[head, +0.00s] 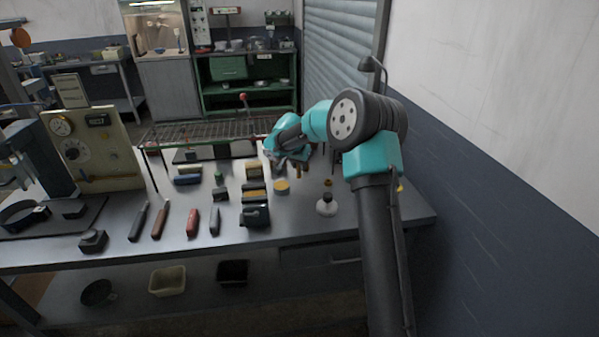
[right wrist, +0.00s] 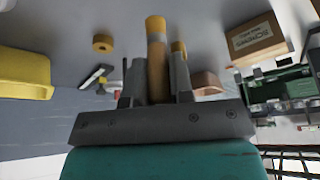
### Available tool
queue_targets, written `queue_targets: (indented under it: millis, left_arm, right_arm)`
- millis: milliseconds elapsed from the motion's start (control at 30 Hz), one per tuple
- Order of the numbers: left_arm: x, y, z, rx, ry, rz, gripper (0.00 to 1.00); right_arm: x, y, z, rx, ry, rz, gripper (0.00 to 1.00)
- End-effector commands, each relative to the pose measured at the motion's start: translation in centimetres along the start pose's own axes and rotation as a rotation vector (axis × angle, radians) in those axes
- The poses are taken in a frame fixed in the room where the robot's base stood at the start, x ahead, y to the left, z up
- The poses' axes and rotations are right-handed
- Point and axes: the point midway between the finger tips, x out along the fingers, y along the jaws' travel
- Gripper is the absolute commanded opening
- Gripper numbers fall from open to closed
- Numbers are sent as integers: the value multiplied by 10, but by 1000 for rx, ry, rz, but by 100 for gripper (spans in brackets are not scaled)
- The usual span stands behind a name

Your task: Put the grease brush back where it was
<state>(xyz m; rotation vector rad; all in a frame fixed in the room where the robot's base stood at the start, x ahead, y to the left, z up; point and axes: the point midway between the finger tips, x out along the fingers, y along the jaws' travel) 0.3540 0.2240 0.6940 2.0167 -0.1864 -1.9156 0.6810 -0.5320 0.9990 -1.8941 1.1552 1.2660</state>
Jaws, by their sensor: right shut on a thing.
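My right gripper (head: 292,158) reaches over the right half of the workbench (head: 300,222). In the right wrist view, its two grey fingers (right wrist: 158,82) are shut on a tan, round-handled tool with a grey band, which looks like the grease brush (right wrist: 156,66). In the head view, a small brown part (head: 297,172) shows just below the gripper, and I cannot tell if it is the brush. A round yellow tin (head: 282,187) stands on the bench just below and left of the gripper. I see no left gripper.
Several hand tools, including a red-handled one (head: 192,222), lie in a row on the bench. A wire rack (head: 200,131) stands behind them. A panel with gauges (head: 92,150) stands at the left. A small white-based bottle (head: 327,205) stands right of the tin.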

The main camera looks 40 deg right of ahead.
Motion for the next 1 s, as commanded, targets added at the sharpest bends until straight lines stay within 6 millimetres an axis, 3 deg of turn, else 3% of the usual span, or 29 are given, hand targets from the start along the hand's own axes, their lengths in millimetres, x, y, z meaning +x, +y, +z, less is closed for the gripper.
queue_targets:
  millis: [333, 767, 800, 1000]
  left_arm:
    - [0, 0, 0, 0, 0, 0, 41]
    - [0, 0, 0, 0, 0, 0, 41]
    - [0, 0, 0, 0, 0, 0, 41]
    - [0, 0, 0, 0, 0, 0, 41]
  right_arm:
    - [33, -1, 8, 1, -1, 2, 0]
    - [38, -2, 10, 0, 0, 1, 0]
    - [38, -2, 11, 0, 0, 0, 24]
    - [38, -2, 10, 0, 0, 0, 43]
